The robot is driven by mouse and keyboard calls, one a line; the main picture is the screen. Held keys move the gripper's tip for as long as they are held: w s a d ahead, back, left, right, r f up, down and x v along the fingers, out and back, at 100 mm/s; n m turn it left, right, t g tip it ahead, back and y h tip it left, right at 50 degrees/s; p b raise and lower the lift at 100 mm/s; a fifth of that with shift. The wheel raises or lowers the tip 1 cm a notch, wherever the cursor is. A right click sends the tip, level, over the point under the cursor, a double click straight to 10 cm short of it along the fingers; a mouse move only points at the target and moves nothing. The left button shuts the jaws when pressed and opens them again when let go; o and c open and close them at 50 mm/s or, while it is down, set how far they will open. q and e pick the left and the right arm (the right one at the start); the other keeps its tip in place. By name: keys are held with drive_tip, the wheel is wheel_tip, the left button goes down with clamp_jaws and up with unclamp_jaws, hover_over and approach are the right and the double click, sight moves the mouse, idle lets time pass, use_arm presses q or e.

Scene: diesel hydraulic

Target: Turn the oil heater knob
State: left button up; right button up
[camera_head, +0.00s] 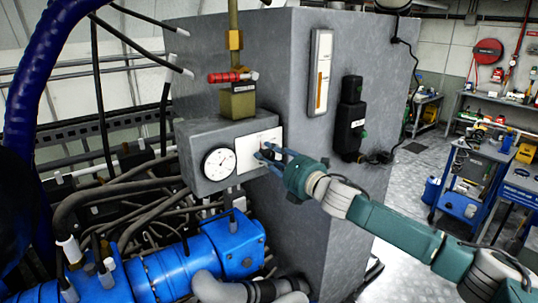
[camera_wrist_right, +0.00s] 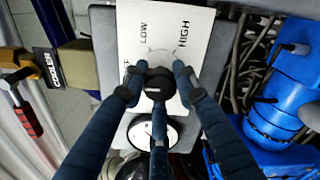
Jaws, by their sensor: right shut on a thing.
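The oil heater knob (camera_wrist_right: 158,84) is black and round, on a white plate (camera_wrist_right: 160,25) marked LOW and HIGH, with a label at the left partly hidden. The plate also shows on the front of the grey control box in the head view (camera_head: 249,150). My right gripper (camera_wrist_right: 158,76) is shut on the knob, with two blue fingers at its sides and a third below in the wrist view. In the head view my right gripper (camera_head: 268,154) reaches the plate from the right and largely hides the knob. My left gripper is not in view.
A round gauge (camera_head: 219,164) sits left of the plate. A red-handled valve (camera_head: 232,77) stands above the box. Blue machinery (camera_head: 200,255) and hoses lie below left. A black device (camera_head: 349,118) is on the cabinet's right face. Workshop carts stand at right, beyond open floor.

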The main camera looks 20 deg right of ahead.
drive_tip(key=shift+a+f, duration=0.1)
drive_tip(key=shift+f, duration=0.1)
drive_tip(key=o, duration=1.1)
drive_tip(key=shift+c, duration=0.2)
drive_tip(key=shift+o, duration=0.5)
drive_tip(key=shift+r, duration=0.1)
drive_tip(key=shift+s, duration=0.1)
drive_tip(key=shift+s+d, duration=0.2)
drive_tip(key=v, duration=1.1)
drive_tip(key=shift+s, duration=0.2)
